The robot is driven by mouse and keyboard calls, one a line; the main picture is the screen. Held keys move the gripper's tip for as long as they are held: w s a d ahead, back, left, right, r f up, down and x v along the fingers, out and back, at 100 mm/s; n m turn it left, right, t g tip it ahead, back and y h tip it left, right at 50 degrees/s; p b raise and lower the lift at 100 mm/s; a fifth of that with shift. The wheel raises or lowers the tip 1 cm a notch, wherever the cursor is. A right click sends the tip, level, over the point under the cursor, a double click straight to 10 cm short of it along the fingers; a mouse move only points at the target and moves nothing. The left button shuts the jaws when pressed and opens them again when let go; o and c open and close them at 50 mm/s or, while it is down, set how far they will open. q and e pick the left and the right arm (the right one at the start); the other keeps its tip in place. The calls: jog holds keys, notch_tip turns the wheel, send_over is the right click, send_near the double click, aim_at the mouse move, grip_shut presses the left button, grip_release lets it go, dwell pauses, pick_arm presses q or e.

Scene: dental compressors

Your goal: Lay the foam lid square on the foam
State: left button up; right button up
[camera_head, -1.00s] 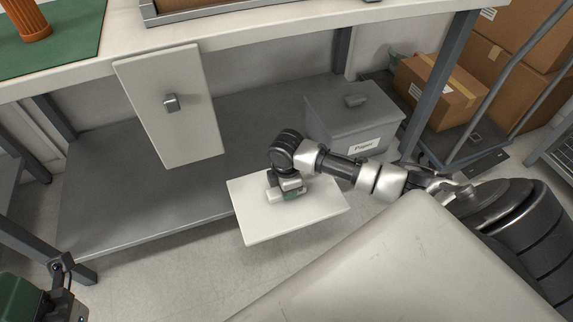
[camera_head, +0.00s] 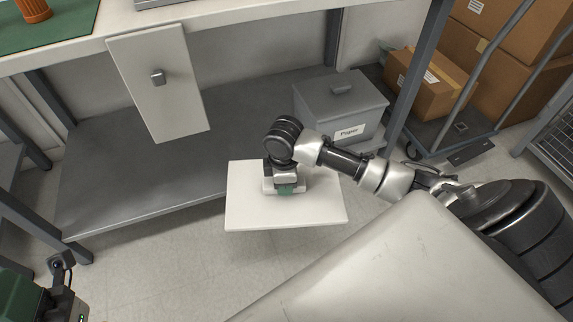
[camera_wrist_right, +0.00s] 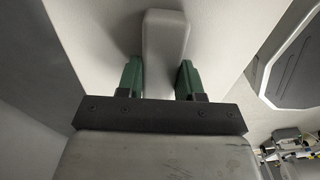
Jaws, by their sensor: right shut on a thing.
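The foam lid (camera_head: 248,212) is a flat white board, held in the air in front of the lower shelf. My right gripper (camera_head: 285,188) is over the lid, pointing down, and shut on its handle. In the right wrist view the pale grey handle (camera_wrist_right: 165,45) stands between the green fingers of my right gripper (camera_wrist_right: 160,75), with the lid's white face (camera_wrist_right: 95,30) behind. Part of what looks like my left gripper (camera_head: 62,265) shows at the lower left corner; its fingers cannot be made out. The foam is not visible.
A workbench (camera_head: 230,18) runs across the top, with a tray edge (camera_head: 165,4) on it. On the lower shelf (camera_head: 110,190) stands a grey Paper bin (camera_head: 325,110). A cart with boxes (camera_head: 430,85) is at right.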

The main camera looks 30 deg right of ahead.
jog(key=s+a+r+m, duration=0.2)
jog(key=r+m, duration=0.4)
jog(key=r, duration=0.5)
jog(key=s+a+r+m, duration=0.2)
jog(key=a+r+m, duration=0.3)
jog(key=r, duration=0.6)
jog(key=shift+s+a+r+m, duration=0.15)
jog(key=shift+s+r+m, duration=0.15)
jog(key=shift+m, duration=0.2)
jog(key=shift+s+f, duration=0.1)
